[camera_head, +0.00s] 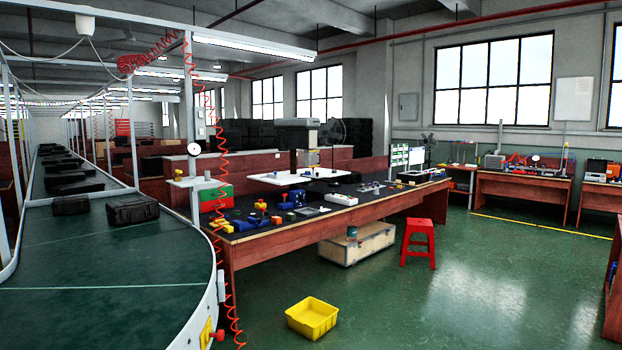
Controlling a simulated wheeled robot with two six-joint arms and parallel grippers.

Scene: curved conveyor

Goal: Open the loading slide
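Neither of my grippers shows in the head view. I cannot pick out a loading slide with certainty. The curved conveyor (110,265) fills the left side, with a dark green belt and a pale metal rim. On its near right rim is a yellow plate (206,333) with a red knob (219,335) beside it, partly cut by the lower edge. Black cases (132,209) lie on the belt, one behind another.
A long workbench (330,215) with small coloured parts stands right of the conveyor. A yellow bin (312,317) and a red stool (418,243) stand on the green floor. A red coiled hose (226,270) hangs beside the conveyor rim. The floor at right is mostly clear.

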